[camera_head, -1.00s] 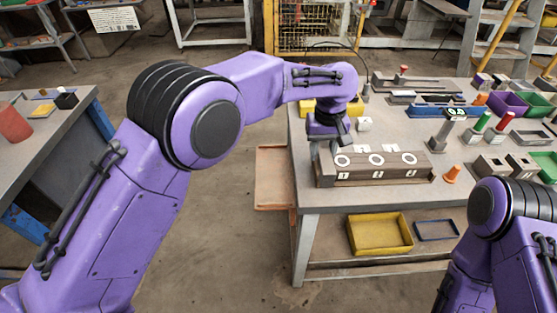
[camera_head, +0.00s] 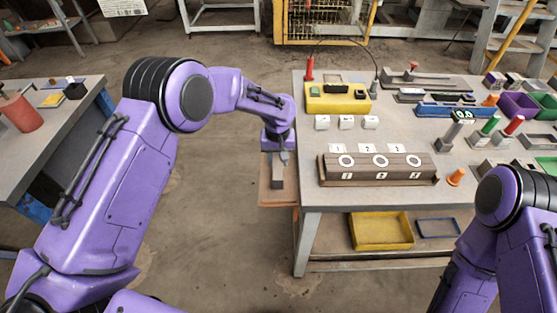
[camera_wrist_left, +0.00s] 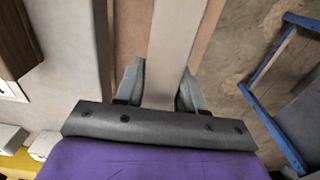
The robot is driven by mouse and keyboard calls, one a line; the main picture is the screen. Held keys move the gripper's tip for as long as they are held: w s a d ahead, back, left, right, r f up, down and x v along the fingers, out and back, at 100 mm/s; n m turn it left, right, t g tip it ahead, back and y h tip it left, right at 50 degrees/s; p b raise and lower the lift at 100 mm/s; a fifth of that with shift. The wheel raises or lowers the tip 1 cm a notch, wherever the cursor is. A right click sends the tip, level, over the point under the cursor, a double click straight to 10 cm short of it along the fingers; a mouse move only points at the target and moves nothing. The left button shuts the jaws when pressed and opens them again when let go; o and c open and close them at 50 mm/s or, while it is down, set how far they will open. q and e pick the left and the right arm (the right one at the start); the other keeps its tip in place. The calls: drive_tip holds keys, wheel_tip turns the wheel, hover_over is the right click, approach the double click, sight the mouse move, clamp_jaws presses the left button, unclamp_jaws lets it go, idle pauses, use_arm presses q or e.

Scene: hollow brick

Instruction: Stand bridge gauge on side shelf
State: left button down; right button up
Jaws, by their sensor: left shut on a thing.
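My left gripper (camera_head: 277,153) points down over the side shelf (camera_head: 264,195), a reddish-brown ledge at the table's left edge. It is shut on the bridge gauge (camera_head: 277,179), a plain grey bar hanging below the fingers. In the left wrist view the gauge (camera_wrist_left: 178,45) runs between the two fingers (camera_wrist_left: 160,88), with the brown side shelf (camera_wrist_left: 128,40) behind it. I cannot tell whether the gauge's lower end touches the shelf. My right gripper is outside the head view; only part of that arm shows at the lower right.
A dark wooden block (camera_head: 377,170) with three white rings stands close by on the workbench (camera_head: 450,195). Behind it are three white cubes and a yellow box (camera_head: 338,99). A yellow tray (camera_head: 381,232) lies on the lower shelf. A blue-legged table (camera_head: 50,130) stands at the left.

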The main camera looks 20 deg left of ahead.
use_arm(q)
drive_tip(key=shift+f, duration=0.7)
drive_tip(key=shift+w+f, duration=0.1)
drive_tip(key=shift+f, duration=0.2)
drive_tip(key=shift+d, duration=0.1)
drive_tip(key=c, duration=0.7)
unclamp_jaws()
drive_tip(key=shift+f, duration=0.1)
wheel_tip(320, 180, up, 12)
drive_tip(key=shift+r+b, duration=0.15)
drive_tip(key=shift+b, duration=0.6)
